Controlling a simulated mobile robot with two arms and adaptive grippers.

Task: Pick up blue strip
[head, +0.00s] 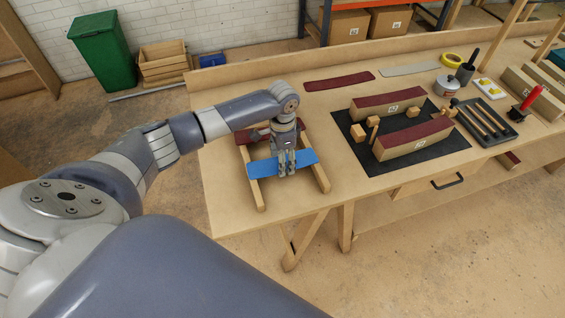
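The blue strip (262,169) lies crosswise over the two rails of a wooden rack (322,181) at the table's left end. My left gripper (287,173) points down at the middle of the strip, and its fingers overlap the strip there. I cannot tell whether the fingers are closed on it or only beside it. The strip seems to rest on or just above the rails. A dark red strip (255,136) lies across the same rack behind, partly hidden by my gripper. My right gripper is not in view.
On a black mat (352,137) stand two curved wooden blocks (405,146) topped with red strips, with small wooden pieces between them. A red strip (339,81) and a pale strip (409,70) lie behind. A tool tray (484,122) is at the right. Table between rack and mat is clear.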

